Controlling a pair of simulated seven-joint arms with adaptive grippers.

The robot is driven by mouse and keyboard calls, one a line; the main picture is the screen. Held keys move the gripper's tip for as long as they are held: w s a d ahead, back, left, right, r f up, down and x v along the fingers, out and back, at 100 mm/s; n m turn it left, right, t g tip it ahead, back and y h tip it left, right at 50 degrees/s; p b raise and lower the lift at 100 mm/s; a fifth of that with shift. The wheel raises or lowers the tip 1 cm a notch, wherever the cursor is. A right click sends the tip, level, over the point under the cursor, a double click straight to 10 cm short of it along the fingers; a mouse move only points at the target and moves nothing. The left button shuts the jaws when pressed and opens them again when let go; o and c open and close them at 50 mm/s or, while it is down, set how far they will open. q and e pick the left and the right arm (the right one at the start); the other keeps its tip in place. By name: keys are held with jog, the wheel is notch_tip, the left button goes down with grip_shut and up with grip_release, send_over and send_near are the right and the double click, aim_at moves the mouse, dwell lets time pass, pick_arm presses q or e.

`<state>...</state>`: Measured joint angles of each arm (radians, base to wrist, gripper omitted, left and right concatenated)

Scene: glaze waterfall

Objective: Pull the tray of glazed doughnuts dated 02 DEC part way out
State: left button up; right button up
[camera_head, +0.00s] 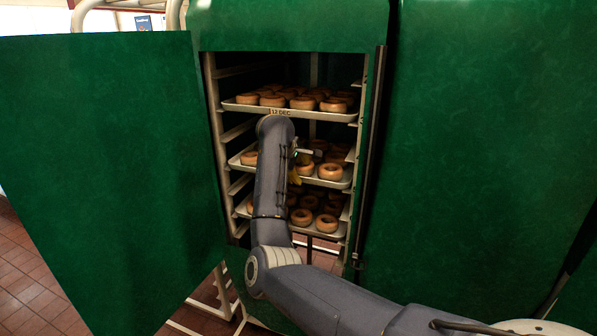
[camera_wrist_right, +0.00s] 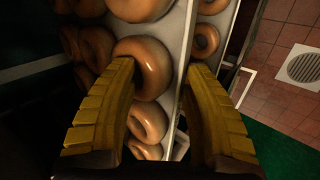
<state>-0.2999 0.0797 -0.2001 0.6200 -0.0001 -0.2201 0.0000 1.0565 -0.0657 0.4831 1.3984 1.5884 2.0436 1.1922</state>
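Three trays of glazed doughnuts sit in an open green cabinet in the head view. The top tray (camera_head: 330,116) carries a small label (camera_head: 281,112) that seems to read 12 DEC. The middle tray (camera_head: 328,183) and bottom tray (camera_head: 322,233) are partly hidden by my right arm, and I see no readable date on them. My right gripper (camera_head: 296,172) is at the front of the middle tray, mostly behind my arm. In the wrist view its yellow fingers (camera_wrist_right: 160,70) are spread, with a tray rim (camera_wrist_right: 178,80) and doughnuts showing between them. My left gripper is out of view.
A green door panel (camera_head: 110,180) stands open at the left, and a closed green panel (camera_head: 480,150) is at the right. Rack rails (camera_head: 212,90) line the opening. A tiled floor (camera_head: 30,280) shows at lower left.

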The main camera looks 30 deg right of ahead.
jog(key=shift+f, duration=0.1)
grip_shut()
jog(key=shift+a, duration=0.1)
